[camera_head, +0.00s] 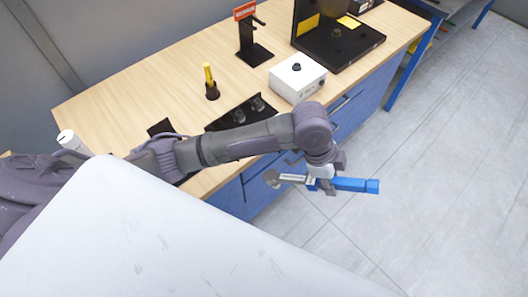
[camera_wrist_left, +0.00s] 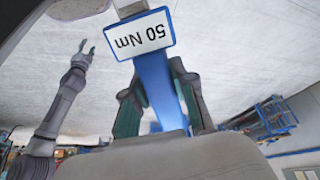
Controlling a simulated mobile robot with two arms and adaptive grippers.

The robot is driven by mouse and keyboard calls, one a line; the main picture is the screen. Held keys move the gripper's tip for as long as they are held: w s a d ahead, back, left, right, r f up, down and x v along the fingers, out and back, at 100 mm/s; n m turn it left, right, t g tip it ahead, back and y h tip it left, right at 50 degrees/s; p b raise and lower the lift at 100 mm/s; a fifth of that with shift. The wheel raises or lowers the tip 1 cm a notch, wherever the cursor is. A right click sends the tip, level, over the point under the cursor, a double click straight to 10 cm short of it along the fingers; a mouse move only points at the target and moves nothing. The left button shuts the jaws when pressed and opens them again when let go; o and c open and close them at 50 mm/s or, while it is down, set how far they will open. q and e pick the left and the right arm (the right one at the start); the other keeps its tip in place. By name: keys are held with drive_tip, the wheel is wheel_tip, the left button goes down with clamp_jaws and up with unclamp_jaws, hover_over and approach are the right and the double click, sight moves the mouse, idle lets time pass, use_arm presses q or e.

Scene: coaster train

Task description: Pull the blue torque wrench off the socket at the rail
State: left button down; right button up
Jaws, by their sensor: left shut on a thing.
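My left gripper (camera_head: 322,180) is shut on the blue torque wrench (camera_head: 357,185). It holds the wrench roughly level beyond the front of the bench, above the floor. The wrench's blue grip points right and its silver head points left. In the left wrist view the blue wrench (camera_wrist_left: 160,88) lies between the two fingers of my left gripper (camera_wrist_left: 160,100), with a white "50 Nm" label. My right gripper (camera_wrist_left: 86,58) shows in the left wrist view, its fingers apart and empty. I cannot make out a rail or a socket on the wrench head.
A wooden-topped bench (camera_head: 130,95) with blue drawers stands behind the wrench. On it are a white box (camera_head: 297,78), a black holder with a yellow-handled tool (camera_head: 210,82), a red-signed stand (camera_head: 250,40) and a black case. The grey floor at right is clear.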

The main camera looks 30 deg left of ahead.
sight(303, 176)
use_arm(q)
drive_tip(key=a+m+y, duration=0.1)
drive_tip(key=a, duration=0.1)
drive_tip(key=a+f+m+p, duration=0.1)
drive_tip(key=a, duration=0.1)
drive_tip(key=a+m+y, duration=0.1)
drive_tip(key=a, duration=0.2)
drive_tip(key=shift+f+g+y, duration=0.25)
drive_tip(key=shift+g+y, duration=0.05)
drive_tip(key=shift+g, duration=0.1)
drive_tip(key=a+f+m+y+b, duration=0.2)
drive_tip(key=a, duration=0.9)
drive_tip(key=shift+f+m+t, duration=0.3)
drive_tip(key=shift+s+f, duration=0.1)
drive_tip(key=shift+s, duration=0.05)
drive_tip(key=shift+d+f+b, duration=0.1)
drive_tip(key=shift+f+b, duration=0.2)
drive_tip(key=shift+f, duration=0.95)
drive_tip(key=shift+p, duration=0.45)
drive_tip(key=shift+w+a+p, duration=0.15)
drive_tip(key=shift+w+a, duration=0.15)
drive_tip(key=shift+a, duration=0.4)
drive_tip(key=shift+w+a+p, duration=0.2)
drive_tip(key=shift+w+a, duration=0.05)
drive_tip(key=shift+a, duration=0.45)
drive_tip(key=shift+w+a+p, duration=0.15)
drive_tip(key=shift+w+a, duration=0.15)
drive_tip(key=shift+a, duration=0.4)
drive_tip(key=shift+p, duration=0.4)
idle(0.7)
